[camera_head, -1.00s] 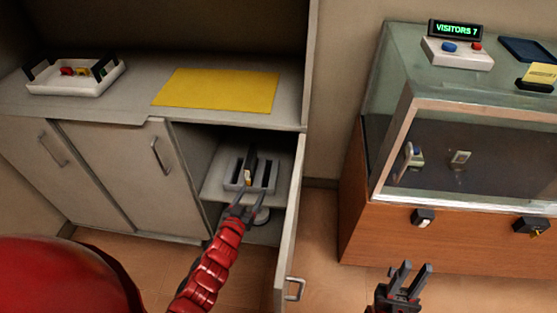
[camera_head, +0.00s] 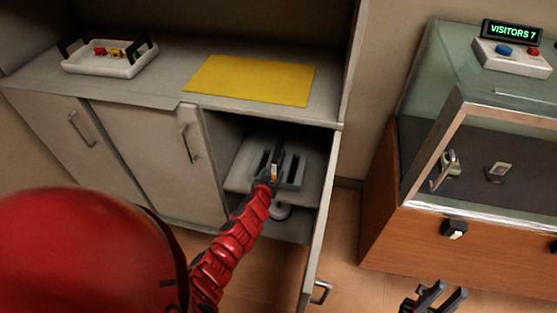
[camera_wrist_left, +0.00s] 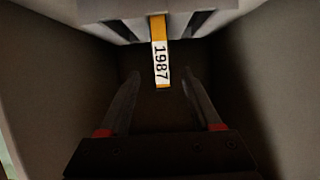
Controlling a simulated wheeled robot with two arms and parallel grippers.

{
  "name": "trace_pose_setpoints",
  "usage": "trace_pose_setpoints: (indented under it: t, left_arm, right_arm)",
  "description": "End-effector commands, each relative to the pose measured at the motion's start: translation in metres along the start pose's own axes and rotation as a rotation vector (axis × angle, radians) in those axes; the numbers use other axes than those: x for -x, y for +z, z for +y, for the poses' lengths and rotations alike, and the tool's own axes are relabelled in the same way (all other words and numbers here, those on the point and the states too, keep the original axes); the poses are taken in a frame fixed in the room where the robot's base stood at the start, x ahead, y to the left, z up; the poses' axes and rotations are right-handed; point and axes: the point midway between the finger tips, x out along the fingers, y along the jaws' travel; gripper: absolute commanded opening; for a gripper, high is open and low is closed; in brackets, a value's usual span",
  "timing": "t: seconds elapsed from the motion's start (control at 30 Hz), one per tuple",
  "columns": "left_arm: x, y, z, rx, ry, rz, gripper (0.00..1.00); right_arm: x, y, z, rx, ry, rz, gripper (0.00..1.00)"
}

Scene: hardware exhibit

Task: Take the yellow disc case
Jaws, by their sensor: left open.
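The yellow disc case stands in a slotted grey rack (camera_head: 293,174) inside the open cabinet. Its narrow edge (camera_wrist_left: 159,30), with a white label reading 1987, faces me in the left wrist view. In the head view only a small bit of the case (camera_head: 274,170) shows. My left gripper (camera_wrist_left: 160,80) is open, one finger on each side of the label in that view, and it does not visibly grip the case. In the head view the left gripper (camera_head: 270,178) is partly hidden against the rack. My right gripper (camera_head: 446,291) is open and empty at the lower right.
The cabinet door (camera_head: 322,235) stands open right of my left arm. The cabinet walls are close around the left gripper. A yellow mat (camera_head: 250,80) and a white tray (camera_head: 110,68) lie on the counter. A glass display case (camera_head: 420,120) stands at right.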

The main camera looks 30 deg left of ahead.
Motion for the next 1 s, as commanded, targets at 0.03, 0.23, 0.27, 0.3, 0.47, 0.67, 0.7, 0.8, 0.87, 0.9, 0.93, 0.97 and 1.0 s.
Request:
trace_pose_setpoints:
  t: [0.03,0.23,0.27,0.3,0.47,0.67,0.7,0.8,0.87,0.9,0.93,0.97,1.0]
  left_arm:
    - [-0.007,0.000,0.000,0.001,-0.002,-0.001,0.65]
    - [-0.024,0.000,0.000,0.000,-0.002,0.000,0.65]
    - [-0.025,0.000,0.000,0.000,-0.001,0.000,0.65]
    - [-0.027,-0.001,0.000,0.000,0.000,0.001,0.65]
    - [-0.032,0.000,0.000,-0.001,0.000,0.000,0.65]
    - [-0.051,0.002,-0.002,0.002,-0.003,-0.001,0.65]
    - [-0.055,0.002,-0.002,0.001,-0.001,0.000,0.65]
    - [-0.066,0.003,-0.003,0.002,-0.002,0.001,0.65]
    - [-0.071,0.003,-0.003,0.000,-0.002,0.001,0.65]
    - [-0.074,0.003,-0.003,0.001,-0.002,0.001,0.65]
    - [-0.076,0.003,-0.003,0.001,-0.002,0.000,0.65]
    - [-0.077,0.002,-0.003,0.002,-0.001,0.001,0.65]
    - [-0.079,0.001,-0.002,0.001,0.000,0.002,0.65]
  right_arm:
    - [0.000,0.000,0.000,0.000,0.000,0.000,0.27]
    - [0.002,0.000,0.000,0.000,0.000,0.000,0.27]
    - [0.002,0.000,0.000,0.000,0.000,0.000,0.27]
    - [0.002,0.000,0.000,0.000,0.000,0.000,0.27]
    - [0.003,0.001,0.000,0.000,0.000,0.000,0.27]
    - [0.008,0.001,0.000,0.000,0.000,0.000,0.27]
    - [0.009,0.002,-0.001,0.000,0.000,0.000,0.27]
    - [0.015,0.003,-0.001,0.000,0.000,0.000,0.27]
    - [0.018,0.003,-0.001,0.000,0.000,0.000,0.27]
    - [0.019,0.003,-0.001,0.000,0.000,0.000,0.27]
    - [0.019,0.003,-0.001,0.000,0.000,0.000,0.27]
    - [0.020,0.003,-0.001,0.000,0.000,0.000,0.27]
    - [0.020,0.003,-0.001,0.000,0.000,0.000,0.27]
